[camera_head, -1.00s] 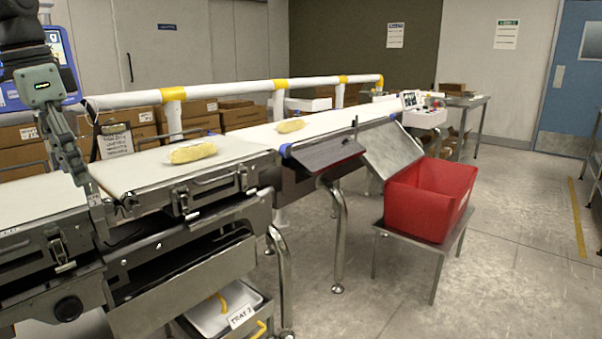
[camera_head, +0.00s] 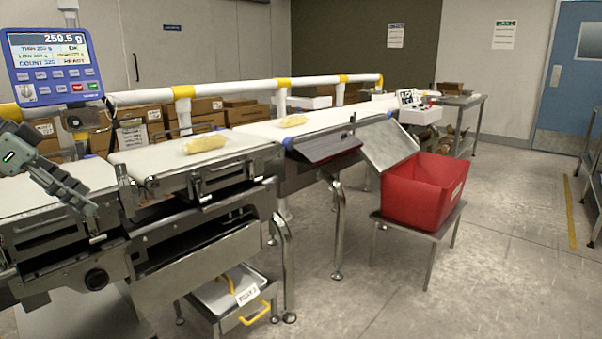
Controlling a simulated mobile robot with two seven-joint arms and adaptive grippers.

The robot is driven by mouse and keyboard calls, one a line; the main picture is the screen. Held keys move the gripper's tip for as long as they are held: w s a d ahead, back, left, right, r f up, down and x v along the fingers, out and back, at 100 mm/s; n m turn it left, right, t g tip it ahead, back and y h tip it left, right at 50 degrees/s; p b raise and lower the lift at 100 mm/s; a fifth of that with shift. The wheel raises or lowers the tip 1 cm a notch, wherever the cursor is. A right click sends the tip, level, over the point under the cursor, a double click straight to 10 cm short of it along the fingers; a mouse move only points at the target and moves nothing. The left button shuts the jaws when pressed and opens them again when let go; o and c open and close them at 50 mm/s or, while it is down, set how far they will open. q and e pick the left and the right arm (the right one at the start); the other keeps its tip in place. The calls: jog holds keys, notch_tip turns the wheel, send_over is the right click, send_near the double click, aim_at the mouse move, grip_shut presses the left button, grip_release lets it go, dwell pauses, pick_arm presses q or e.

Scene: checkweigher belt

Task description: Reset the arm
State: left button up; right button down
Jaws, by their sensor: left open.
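My left gripper (camera_head: 84,206) is at the left edge, above the near part of the conveyor. Its fingers point down and right, its jaws are open and nothing is between them. Only the gripper and a bit of my arm show. A pale yellow package (camera_head: 204,144) lies on the weighing belt (camera_head: 150,160), well to the right of the gripper. A second yellow package (camera_head: 293,120) lies farther along on the outfeed belt (camera_head: 335,119). My right gripper is not in view.
A blue-framed display (camera_head: 55,60) reads 259.5 g. A white guard rail with yellow bands (camera_head: 225,91) runs behind the belts. A red bin (camera_head: 415,195) stands on a low stand at right. A tray (camera_head: 225,290) sits below the belt. The floor at right is clear.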

pick_arm(q)
jog(key=s+a+f+n+t+y, duration=0.1)
jog(key=a+f+n+t+y, duration=0.15)
jog(key=a+f+t, duration=0.6)
jog(key=s+a+f+n+t+y, duration=0.1)
jog(key=s+a+f+n+y, duration=0.15)
jog(key=f, duration=1.15)
jog(key=s+d+f+n+g+y, duration=0.15)
jog(key=s+f, duration=0.25)
jog(key=f, duration=0.4)
jog(key=s+f+n+g+y, duration=0.25)
jog(key=s+f, duration=0.25)
jog(key=f, duration=0.3)
jog(key=s+d+f+g, duration=0.2)
jog(key=s+d+f, duration=0.2)
jog(key=d, duration=0.3)
jog(key=s+d+f+g+h, duration=0.1)
jog(key=s+d+f+g, duration=0.2)
jog(key=s+d+f, duration=0.2)
jog(key=s+d+f+m+g+h, duration=0.1)
jog(key=s+d+f, duration=0.4)
jog(key=d, duration=0.6)
jog(key=shift+s+g, duration=0.75)
jog(key=shift+s, duration=0.25)
